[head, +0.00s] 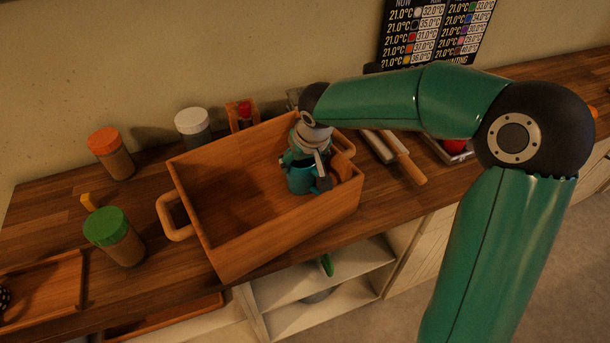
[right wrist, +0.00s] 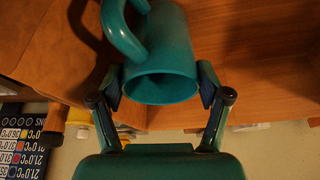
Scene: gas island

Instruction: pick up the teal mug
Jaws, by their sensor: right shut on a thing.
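The teal mug (head: 301,180) is inside the wooden crate (head: 240,262), near its right end. My right gripper (head: 308,172) reaches down into the crate and is shut on the mug. In the right wrist view the mug (right wrist: 165,60) sits between the two fingers of my right gripper (right wrist: 162,88), one on each side near the rim. Its handle points to the upper left there. In the head view the arm and fingers hide part of the mug. I cannot tell whether it touches the crate floor. My left gripper is not in view.
A green-lidded jar (head: 113,238), an orange-lidded jar (head: 110,152) and a white-lidded jar (head: 193,126) stand left of and behind the crate. A wooden-handled tool (head: 408,164) lies to its right. A wooden tray (head: 48,290) is at the lower left. A temperature board (head: 432,32) is at the back.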

